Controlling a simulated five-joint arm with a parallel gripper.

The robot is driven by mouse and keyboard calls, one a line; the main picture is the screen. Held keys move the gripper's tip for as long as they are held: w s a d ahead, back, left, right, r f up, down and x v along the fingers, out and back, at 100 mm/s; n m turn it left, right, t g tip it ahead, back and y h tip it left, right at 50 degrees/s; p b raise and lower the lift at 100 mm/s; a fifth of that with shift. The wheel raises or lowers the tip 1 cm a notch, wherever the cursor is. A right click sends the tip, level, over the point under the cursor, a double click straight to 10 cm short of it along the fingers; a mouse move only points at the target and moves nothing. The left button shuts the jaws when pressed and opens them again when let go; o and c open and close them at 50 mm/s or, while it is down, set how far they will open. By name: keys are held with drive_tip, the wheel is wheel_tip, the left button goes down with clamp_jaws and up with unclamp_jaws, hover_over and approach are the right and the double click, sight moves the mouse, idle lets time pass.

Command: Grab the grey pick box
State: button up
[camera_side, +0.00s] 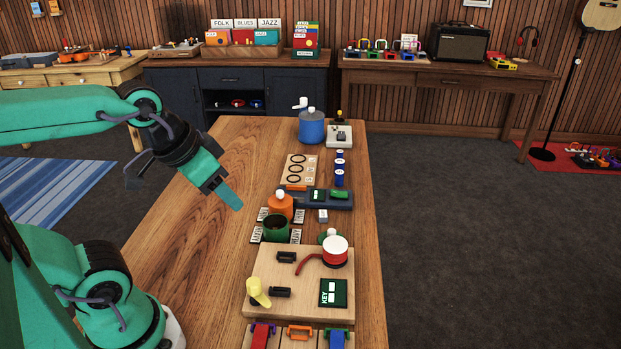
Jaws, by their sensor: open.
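I cannot say for certain which thing is the grey pick box. A small pale grey block (323,216) lies on the wooden table, just in front of a dark blue-grey unit with green panels (335,198). A larger light grey box with a dark top piece (340,136) stands at the table's far end. My gripper (232,200) hangs over the left part of the table, pointing down and right. It is open and holds nothing visible; one green finger shows clearly, the other is hard to make out. It is apart from both grey things.
An orange jar (280,206) and a green cup (276,230) stand among label plates near mid-table. A blue pot (312,128) is at the back. The table's left half (190,240) is clear.

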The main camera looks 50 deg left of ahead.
drive_tip(key=shift+w, duration=0.1)
drive_tip(key=n+g, duration=0.6)
drive_tip(key=n, duration=0.4)
hover_over(323, 214)
wheel_tip(323, 214, down, 16)
drive_tip(key=shift+w+f, duration=0.1)
drive_tip(key=shift+f, duration=0.25)
drive_tip(key=shift+f, duration=0.1)
drive_tip(key=shift+f, duration=1.2)
drive_tip(key=shift+f, duration=0.1)
